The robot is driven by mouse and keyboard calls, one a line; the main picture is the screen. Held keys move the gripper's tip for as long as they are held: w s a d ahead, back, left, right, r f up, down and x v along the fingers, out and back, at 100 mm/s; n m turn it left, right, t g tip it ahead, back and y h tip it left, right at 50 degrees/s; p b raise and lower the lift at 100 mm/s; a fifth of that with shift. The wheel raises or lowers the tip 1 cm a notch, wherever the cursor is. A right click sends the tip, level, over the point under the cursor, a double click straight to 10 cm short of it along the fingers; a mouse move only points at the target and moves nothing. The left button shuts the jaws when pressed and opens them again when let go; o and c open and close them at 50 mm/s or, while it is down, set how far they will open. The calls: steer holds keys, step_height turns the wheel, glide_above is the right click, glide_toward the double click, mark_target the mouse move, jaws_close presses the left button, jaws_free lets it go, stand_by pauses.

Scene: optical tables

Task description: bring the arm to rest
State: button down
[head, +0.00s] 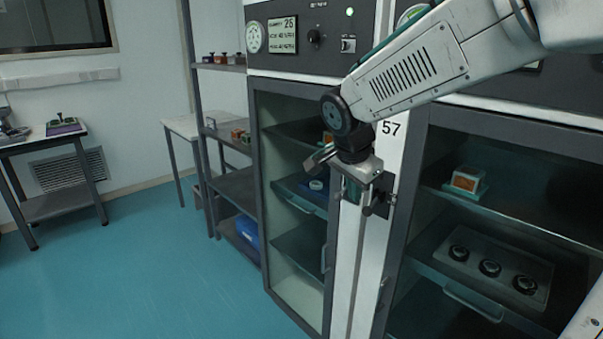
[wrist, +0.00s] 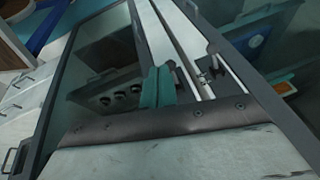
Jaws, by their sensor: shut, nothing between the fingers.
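My gripper (head: 352,190) hangs at the end of my raised arm, in front of the white post marked 57 between two glass-fronted cabinets. In the wrist view its teal fingers (wrist: 158,88) are together with nothing between them. My arm comes in from the upper right of the head view and bends down at a dark wrist joint. I cannot tell whether the gripper touches the cabinet front.
The left cabinet (head: 259,180) holds shelves with small items. The right cabinet (head: 413,215) holds an orange-and-white block (head: 466,180) and a tray (head: 467,286) with round black parts. A shelf rack (head: 205,150) and side table (head: 36,144) stand left. The blue floor (head: 150,265) is open.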

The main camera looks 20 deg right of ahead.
steer(key=s+a+n+g+y, duration=0.1)
steer(key=s+a+n+y, duration=0.1)
steer(key=s+n, duration=1.2)
steer(key=s+y, duration=0.1)
steer(key=s, duration=1)
steer(key=shift+a+f+g, duration=0.2)
steer(key=shift+a+g, duration=0.1)
steer(key=shift+a, duration=0.1)
steer(key=shift+s+d, duration=0.1)
